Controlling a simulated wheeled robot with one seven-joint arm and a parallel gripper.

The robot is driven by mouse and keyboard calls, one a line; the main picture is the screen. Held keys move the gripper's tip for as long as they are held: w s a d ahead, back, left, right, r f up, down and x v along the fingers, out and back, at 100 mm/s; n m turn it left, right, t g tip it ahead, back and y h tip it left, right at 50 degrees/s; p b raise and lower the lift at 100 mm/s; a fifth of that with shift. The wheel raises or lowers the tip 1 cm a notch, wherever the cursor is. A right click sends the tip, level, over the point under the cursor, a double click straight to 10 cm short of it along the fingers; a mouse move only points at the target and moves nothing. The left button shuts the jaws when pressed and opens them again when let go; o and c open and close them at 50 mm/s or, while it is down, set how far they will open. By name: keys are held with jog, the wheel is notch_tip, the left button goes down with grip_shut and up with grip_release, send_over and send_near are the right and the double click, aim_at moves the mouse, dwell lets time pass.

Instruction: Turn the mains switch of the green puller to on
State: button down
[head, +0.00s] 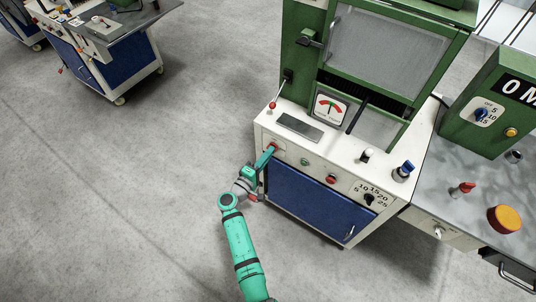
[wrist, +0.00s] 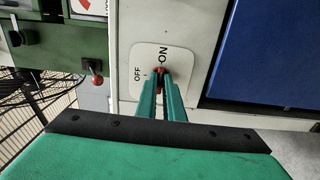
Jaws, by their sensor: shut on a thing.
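The green puller (head: 330,130) stands in the middle of the head view, with a white front panel over a blue door. Its mains switch is a red knob on a pale plate (wrist: 142,62) marked OFF and ON, seen in the wrist view. My gripper (wrist: 160,78) has its two green fingers shut on the red knob (wrist: 159,70), just beside the ON mark. The fingers hide most of the knob, so its exact angle is hard to tell. In the head view my gripper (head: 270,150) reaches the left end of the front panel.
Right of the switch are a green button (head: 304,161), a red button (head: 331,179) and a numbered black dial (head: 369,199). A red-knobbed lever (head: 272,106) stands above the panel's left end. A grey bench (head: 470,185) adjoins at right.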

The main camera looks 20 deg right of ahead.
jog(key=shift+d, duration=0.1)
jog(key=c, duration=1.9)
grip_release()
jog(key=shift+o, duration=0.2)
jog(key=v, duration=1.1)
jog(key=shift+f, duration=0.1)
